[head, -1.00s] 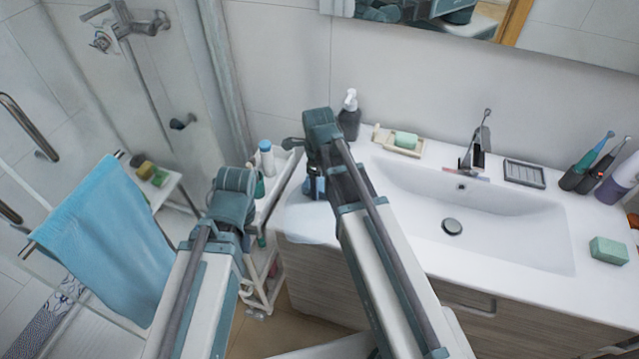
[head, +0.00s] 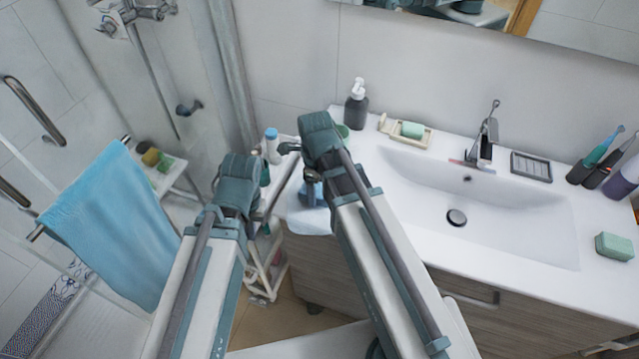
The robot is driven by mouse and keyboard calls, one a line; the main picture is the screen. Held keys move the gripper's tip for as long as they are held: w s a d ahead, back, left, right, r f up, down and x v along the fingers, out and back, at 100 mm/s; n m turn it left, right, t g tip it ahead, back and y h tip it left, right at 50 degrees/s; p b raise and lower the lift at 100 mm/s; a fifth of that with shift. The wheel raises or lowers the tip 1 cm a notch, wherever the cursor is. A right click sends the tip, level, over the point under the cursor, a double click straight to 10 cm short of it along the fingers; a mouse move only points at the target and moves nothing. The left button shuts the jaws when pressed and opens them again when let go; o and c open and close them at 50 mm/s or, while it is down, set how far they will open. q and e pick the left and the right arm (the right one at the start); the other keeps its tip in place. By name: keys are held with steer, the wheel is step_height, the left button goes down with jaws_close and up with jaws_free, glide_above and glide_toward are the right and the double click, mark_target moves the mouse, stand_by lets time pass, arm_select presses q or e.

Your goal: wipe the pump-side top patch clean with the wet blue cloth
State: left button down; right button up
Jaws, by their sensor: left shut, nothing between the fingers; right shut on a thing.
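The pump bottle (head: 356,104), dark with a white head, stands at the back left of the white counter (head: 385,225). The counter's left end by it is partly hidden behind my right arm. My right gripper (head: 311,181) is low over this left end, shut on the blue cloth (head: 312,196), of which only a small part shows beside the arm. I cannot make out any dirt on the patch. My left gripper (head: 258,212) is left of the counter, near the cart, shut and empty; its fingertips are mostly hidden by its wrist.
A white cart (head: 262,285) with bottles stands left of the counter, close to my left arm. A soap dish (head: 410,136), the tap (head: 484,140) and the basin (head: 455,190) are to the right. A blue towel (head: 110,225) hangs at the left.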

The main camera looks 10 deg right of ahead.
steer(key=shift+s+a, duration=0.3)
steer(key=shift+s, duration=0.2)
steer(key=shift+s+a, duration=0.3)
steer(key=shift+s, duration=0.2)
step_height(320, 180, up, 7)
steer(key=p, duration=0.7)
steer(key=shift+w, duration=0.1)
steer(key=shift+f, duration=0.25)
steer(key=shift+r, duration=0.1)
